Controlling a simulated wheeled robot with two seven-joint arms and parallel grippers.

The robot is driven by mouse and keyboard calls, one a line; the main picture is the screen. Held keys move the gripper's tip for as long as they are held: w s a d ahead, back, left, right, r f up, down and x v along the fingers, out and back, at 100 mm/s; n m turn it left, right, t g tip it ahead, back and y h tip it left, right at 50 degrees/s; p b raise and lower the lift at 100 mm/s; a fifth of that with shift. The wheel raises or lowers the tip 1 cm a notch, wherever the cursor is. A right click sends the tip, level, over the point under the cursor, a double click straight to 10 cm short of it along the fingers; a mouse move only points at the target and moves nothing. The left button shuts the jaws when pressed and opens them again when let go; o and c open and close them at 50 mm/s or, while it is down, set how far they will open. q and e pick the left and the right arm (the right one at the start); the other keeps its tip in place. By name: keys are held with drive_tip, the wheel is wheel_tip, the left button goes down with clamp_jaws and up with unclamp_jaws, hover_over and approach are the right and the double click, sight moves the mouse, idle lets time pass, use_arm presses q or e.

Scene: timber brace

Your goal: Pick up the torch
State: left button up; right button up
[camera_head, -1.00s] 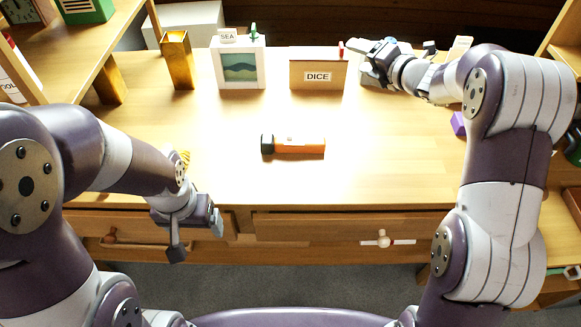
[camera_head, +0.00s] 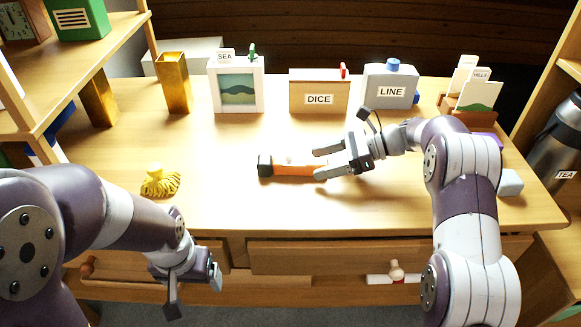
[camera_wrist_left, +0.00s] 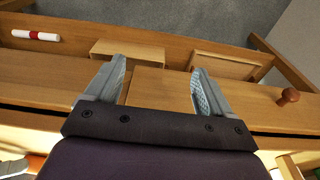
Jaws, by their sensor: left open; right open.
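The torch (camera_head: 288,166) lies on its side on the desk, with a black head at the left and an orange body. My right gripper (camera_head: 322,163) is open at the torch's right end, its fingers pointing left and reaching the orange body. The torch's right end is partly hidden by the fingers; I cannot tell if they touch it. My left gripper (camera_head: 196,290) is open and empty in front of the desk's front edge. In the left wrist view, its open fingers (camera_wrist_left: 158,85) have drawer fronts beyond them.
A SEA box (camera_head: 216,88), a DICE box (camera_head: 319,80) and a LINE box (camera_head: 391,98) stand along the back. A yellow tufted thing (camera_head: 160,184) lies at the left. A light block (camera_head: 510,183) sits at the right. The desk's middle front is clear.

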drive_tip(key=shift+x, duration=1.15)
drive_tip(key=shift+d, duration=0.1)
drive_tip(key=c, duration=1.3)
drive_tip(key=shift+o, duration=0.2)
wheel_tip(320, 180, up, 5)
drive_tip(key=shift+f+p, duration=0.1)
drive_tip(key=shift+p, duration=0.4)
drive_tip(key=s+d+r, duration=0.6)
drive_tip(key=s+d, duration=0.1)
drive_tip(key=d, duration=0.2)
drive_tip(key=shift+d+p, duration=0.15)
drive_tip(key=shift+p, duration=0.2)
drive_tip(key=shift+r, duration=0.15)
drive_tip(key=w+a, duration=0.7)
drive_tip(key=a, duration=0.2)
drive_tip(key=shift+a, duration=0.2)
